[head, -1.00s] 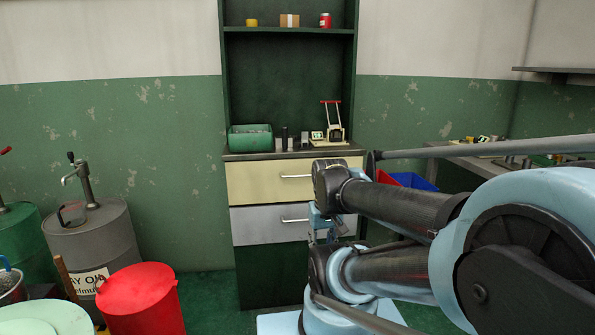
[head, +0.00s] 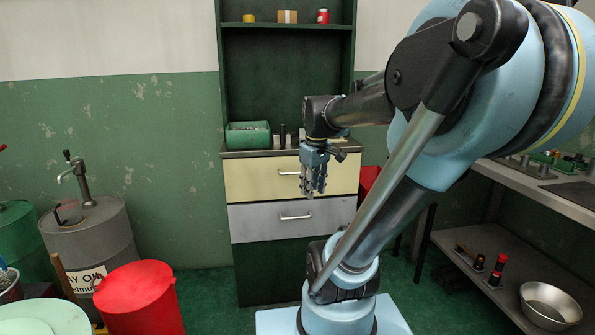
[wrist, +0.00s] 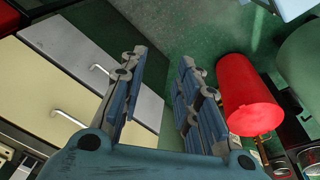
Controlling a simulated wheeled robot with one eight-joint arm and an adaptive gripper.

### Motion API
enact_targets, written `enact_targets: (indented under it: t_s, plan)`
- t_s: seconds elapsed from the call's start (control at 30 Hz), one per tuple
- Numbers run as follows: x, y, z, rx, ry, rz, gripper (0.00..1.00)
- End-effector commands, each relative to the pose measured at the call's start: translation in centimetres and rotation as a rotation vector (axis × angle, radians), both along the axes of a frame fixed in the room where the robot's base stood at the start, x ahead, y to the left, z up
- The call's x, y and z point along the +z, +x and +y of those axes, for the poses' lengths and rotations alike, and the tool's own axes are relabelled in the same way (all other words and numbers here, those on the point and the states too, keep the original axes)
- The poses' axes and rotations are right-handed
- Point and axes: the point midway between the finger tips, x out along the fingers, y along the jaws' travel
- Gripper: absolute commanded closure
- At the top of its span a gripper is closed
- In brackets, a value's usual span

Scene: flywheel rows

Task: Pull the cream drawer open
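The cream drawer (head: 252,181) is the upper drawer of the dark green cabinet, and its front looks flush and shut. Its silver bar handle (head: 288,172) shows just left of my gripper. My gripper (head: 314,191) hangs fingers down in front of the drawer's right half, partly covering it. In the wrist view my gripper (wrist: 163,58) has its fingers spread with nothing between them. There the cream drawer (wrist: 40,85) lies to the left, with its handle (wrist: 68,118) outside the fingers and apart from them.
A grey drawer (head: 255,222) with its own handle is below the cream one. A green bin (head: 248,137) stands on the cabinet top. A red bin (head: 140,303) and a grey drum (head: 90,238) stand at left. A workbench (head: 545,190) is at right.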

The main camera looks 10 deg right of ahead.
Motion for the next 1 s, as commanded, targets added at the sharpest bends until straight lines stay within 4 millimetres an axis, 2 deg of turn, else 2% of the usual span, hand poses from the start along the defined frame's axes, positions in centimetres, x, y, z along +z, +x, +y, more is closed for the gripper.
enact_targets:
  t_s: [0.03,0.1,0.3,0.5,0.7,0.83,1.0]
  plan:
    - [1.3,1.8,0.0,0.052,-0.010,0.000,0.70]
    - [2.7,4.0,0.0,0.133,-0.027,0.001,0.70]
    - [6.3,10.5,-0.2,0.364,-0.071,0.003,0.70]
    - [9.0,17.3,-0.3,0.594,-0.115,0.005,0.70]
    - [10.7,23.6,-0.5,0.807,-0.155,0.006,0.70]
    - [11.2,26.4,-0.5,0.906,-0.174,0.007,0.70]
    - [11.4,28.2,-0.6,0.973,-0.187,0.007,0.70]
